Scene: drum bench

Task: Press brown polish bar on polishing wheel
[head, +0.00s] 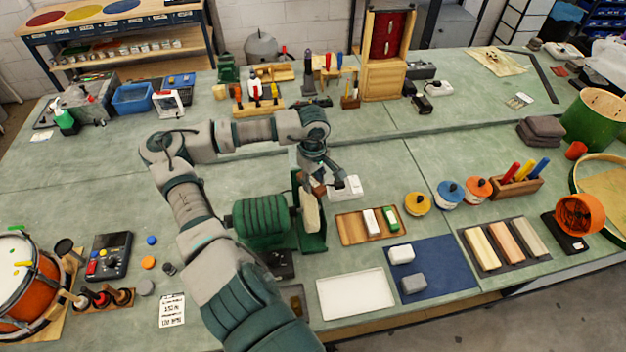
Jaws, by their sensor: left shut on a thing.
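The green polishing motor (262,216) stands in the middle of the bench. Its pale polishing wheel (312,213) is at its right end, with a green guard around it. My left gripper (324,184) is just above the wheel, pointing down. It is shut on the brown polish bar (318,190), which is small and mostly hidden by the fingers. I cannot tell whether the bar touches the wheel. The wooden tray (349,236) to the right of the wheel holds a white bar (371,219) and a green bar (391,219). My right gripper is not in view.
A white box (347,188) sits close behind the gripper. A white tray (355,294) and a blue mat (446,266) with two blocks lie in front. Lidded jars (417,204) stand to the right. The bench behind my left forearm has clear room.

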